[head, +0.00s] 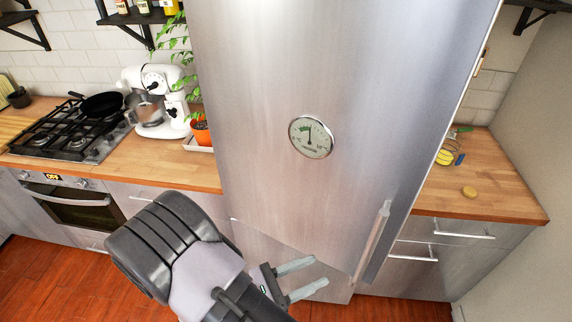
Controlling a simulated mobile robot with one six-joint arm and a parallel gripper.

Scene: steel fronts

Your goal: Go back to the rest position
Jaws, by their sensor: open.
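My gripper (303,279) is in the lower middle of the head view, with its two fingers apart and nothing between them. It is in front of the lower part of a tall steel fridge (300,60). A vertical handle (372,240) on the fridge is to the right of the fingers and apart from them. The fridge's upper door looks slightly proud of the body along its right edge; I cannot tell whether it is fully closed. My arm hides part of the lower fridge front and the cabinets at left.
A round dial (311,137) is on the fridge door. At left, a wooden counter (100,160) carries a gas hob (60,135), a white mixer (155,105) and a potted plant (201,132). At right, drawers (455,236) stand below another counter. Red floor (400,311) shows in front.

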